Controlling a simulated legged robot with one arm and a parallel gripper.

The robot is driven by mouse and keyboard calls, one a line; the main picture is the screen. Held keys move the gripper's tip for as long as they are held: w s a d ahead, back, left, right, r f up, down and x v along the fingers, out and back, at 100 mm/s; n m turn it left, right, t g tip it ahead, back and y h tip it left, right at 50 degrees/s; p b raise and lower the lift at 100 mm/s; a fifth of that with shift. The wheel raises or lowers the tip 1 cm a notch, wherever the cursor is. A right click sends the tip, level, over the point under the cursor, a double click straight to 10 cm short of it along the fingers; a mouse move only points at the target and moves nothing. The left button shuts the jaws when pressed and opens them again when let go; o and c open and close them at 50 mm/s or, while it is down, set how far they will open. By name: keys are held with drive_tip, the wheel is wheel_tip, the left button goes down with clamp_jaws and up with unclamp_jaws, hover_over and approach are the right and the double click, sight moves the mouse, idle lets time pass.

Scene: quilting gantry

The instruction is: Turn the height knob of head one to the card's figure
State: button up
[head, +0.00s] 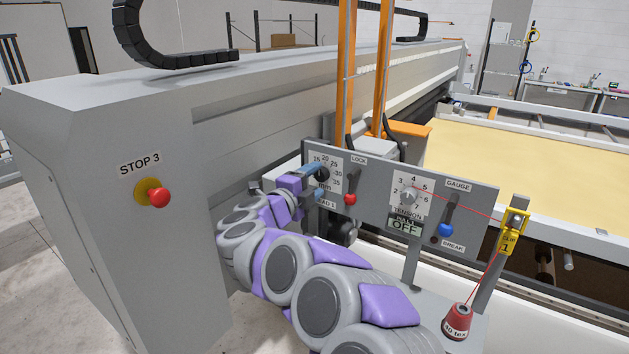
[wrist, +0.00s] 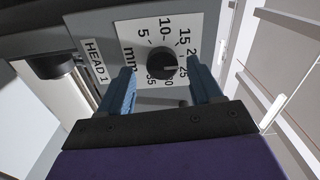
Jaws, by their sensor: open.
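The height knob of head one (wrist: 160,62) is round and black with a white pointer mark, on a white dial plate (wrist: 135,37) numbered in mm. In the wrist view its pointer is turned right, towards the 20–25 side; the exact figure is unclear. The label HEAD 1 (wrist: 95,62) is beside the dial. My gripper (wrist: 162,68) is open, its blue fingers on either side of the knob with gaps visible. In the head view my gripper (head: 314,182) is at the left end of the grey panel (head: 375,172), partly covering the dial. I see no card with a set figure.
Right of the dial are the red-tipped LOCK lever (head: 350,198), TENSION knob (head: 408,196) and blue-tipped GAUGE/BREAK lever (head: 446,229). A red thread runs to a yellow clip (head: 511,240) and a cone (head: 458,322). A red stop button (head: 159,197) is at left.

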drive_tip(key=p+v, duration=0.1)
drive_tip(key=v, duration=1.5)
drive_tip(key=shift+a+p, duration=0.15)
drive_tip(key=shift+p, duration=0.25)
